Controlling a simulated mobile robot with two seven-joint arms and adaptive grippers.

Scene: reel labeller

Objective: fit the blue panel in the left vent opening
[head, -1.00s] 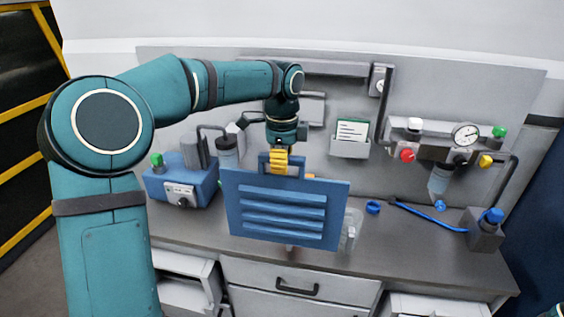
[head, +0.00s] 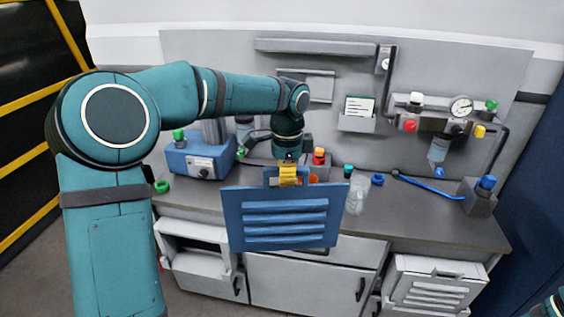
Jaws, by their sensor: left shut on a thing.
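My left gripper (head: 287,177) is shut on that handle, and the panel hangs upright in front of the bench's front edge. A white-framed opening (head: 194,234) in the bench front, which looks like the left vent opening, lies left of and below the panel, apart from it. The panel hides part of the bench front behind it. My right gripper is out of view; only a bit of my right arm shows at the bottom right corner.
A white louvred panel (head: 437,292) sits at the lower right of the bench front. A white door (head: 305,285) is between.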

